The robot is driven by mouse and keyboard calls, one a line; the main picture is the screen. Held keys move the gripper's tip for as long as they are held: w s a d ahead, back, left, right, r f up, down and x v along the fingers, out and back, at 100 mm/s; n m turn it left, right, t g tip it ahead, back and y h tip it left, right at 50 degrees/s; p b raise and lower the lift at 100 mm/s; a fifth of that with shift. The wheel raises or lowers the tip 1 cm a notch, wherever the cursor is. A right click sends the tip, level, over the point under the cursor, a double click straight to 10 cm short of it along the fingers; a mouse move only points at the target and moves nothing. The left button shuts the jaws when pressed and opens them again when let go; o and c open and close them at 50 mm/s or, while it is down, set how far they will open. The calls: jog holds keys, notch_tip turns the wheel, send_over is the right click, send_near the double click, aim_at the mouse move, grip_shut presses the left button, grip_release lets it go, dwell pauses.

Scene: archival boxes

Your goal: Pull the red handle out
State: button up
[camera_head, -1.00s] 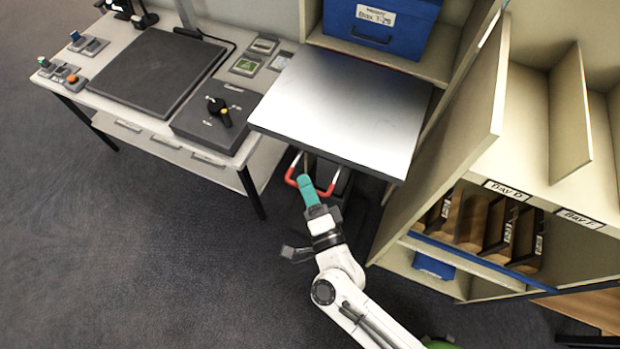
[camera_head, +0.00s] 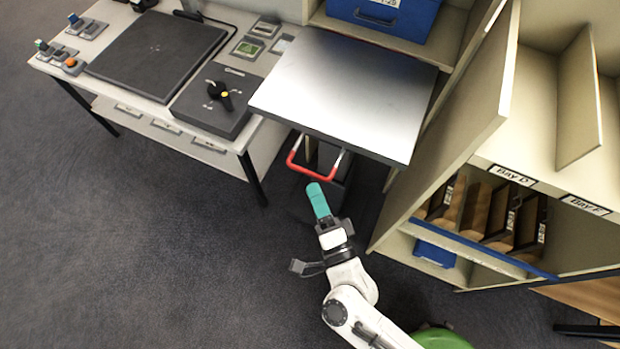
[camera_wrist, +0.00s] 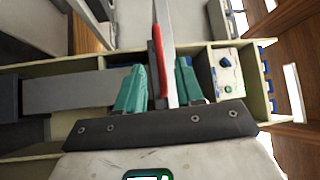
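The red handle (camera_head: 314,172) is a U-shaped bar with pale metal arms, sticking out below the front edge of a silver shelf. My gripper (camera_head: 317,192) has teal fingers and is in front of the handle, with a small gap in the head view. In the wrist view my gripper (camera_wrist: 158,88) has its two fingers apart. The red bar (camera_wrist: 157,45) appears edge-on in line with the space between them. I see no contact on it. What the handle is attached to is mostly hidden under the shelf.
The silver shelf (camera_head: 345,90) overhangs the handle. A tall open cabinet panel (camera_head: 455,140) stands close on the right. A desk (camera_head: 70,70) with a dark pad and a knob panel (camera_head: 215,105) is at left. The dark floor (camera_head: 170,260) at front left is clear.

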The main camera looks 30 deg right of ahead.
jog(key=s, duration=0.5)
jog(key=shift+a+f+b, duration=0.35)
jog(key=w+a+n+g+y, duration=0.2)
jog(key=w+a+n+y, duration=0.15)
jog(key=n+y, duration=0.35)
jog(key=s+d+f+n+g+h, duration=0.3)
jog(key=s+d+n+g, duration=0.7)
jog(key=d+g, duration=0.6)
jog(key=s+d+h, duration=0.1)
jog(key=s, duration=0.1)
jog(key=shift+s+n, duration=0.3)
jog(key=shift+s, duration=0.05)
